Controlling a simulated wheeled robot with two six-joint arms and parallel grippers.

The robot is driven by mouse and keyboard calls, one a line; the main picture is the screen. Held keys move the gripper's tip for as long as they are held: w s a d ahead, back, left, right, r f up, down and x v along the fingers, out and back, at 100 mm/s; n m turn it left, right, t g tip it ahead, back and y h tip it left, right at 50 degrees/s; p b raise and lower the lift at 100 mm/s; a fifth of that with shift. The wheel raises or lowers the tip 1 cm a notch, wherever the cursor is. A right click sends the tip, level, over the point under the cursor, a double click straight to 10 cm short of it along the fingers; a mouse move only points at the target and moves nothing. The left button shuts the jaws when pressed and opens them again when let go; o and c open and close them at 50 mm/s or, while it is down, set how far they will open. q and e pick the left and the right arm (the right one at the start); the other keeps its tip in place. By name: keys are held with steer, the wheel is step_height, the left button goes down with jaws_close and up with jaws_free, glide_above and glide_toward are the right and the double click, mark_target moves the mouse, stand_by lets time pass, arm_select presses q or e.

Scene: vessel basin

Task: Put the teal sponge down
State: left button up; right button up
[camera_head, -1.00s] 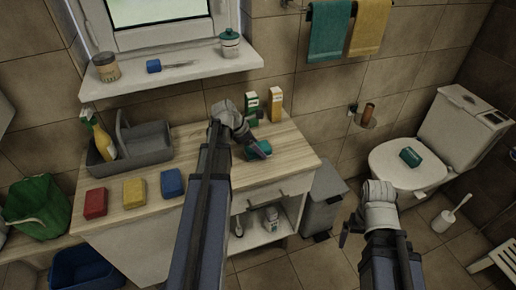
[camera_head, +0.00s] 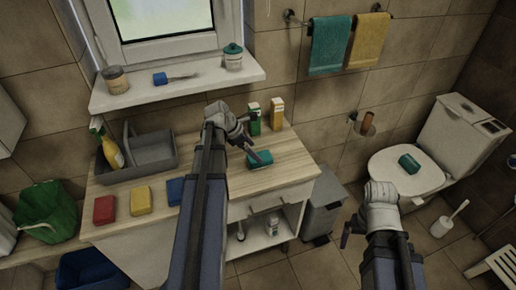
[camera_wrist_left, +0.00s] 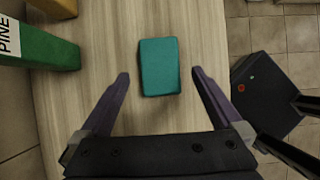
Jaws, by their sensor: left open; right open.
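The teal sponge (camera_head: 259,159) lies flat on the wooden counter (camera_head: 222,182), near its right end. In the left wrist view the sponge (camera_wrist_left: 159,66) rests on the wood beyond and between the two fingertips, touching neither. My left gripper (camera_head: 251,150) is open and empty just beside the sponge; its spread fingers also show in the left wrist view (camera_wrist_left: 160,76). My right gripper (camera_head: 362,228) is open and empty, away from the counter, in front of the toilet. Another teal block (camera_head: 409,163) lies on the toilet lid.
A green box (camera_head: 254,119) and a yellow box (camera_head: 276,114) stand behind the sponge. Red (camera_head: 104,209), yellow (camera_head: 141,201) and blue (camera_head: 176,191) sponges line the counter's front left. A grey caddy (camera_head: 150,158) stands behind them. A dark bin (camera_head: 322,205) stands right of the counter.

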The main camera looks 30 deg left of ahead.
mark_target(260, 156)
arm_select(q)
steer(key=p+v, duration=0.4)
steer(key=v, duration=0.2)
steer(key=shift+r, duration=0.25)
steer(key=shift+f, duration=0.15)
steer(key=b+x, duration=1)
steer(key=x, duration=0.2)
steer(key=shift+a, duration=0.1)
steer(key=shift+s, duration=0.1)
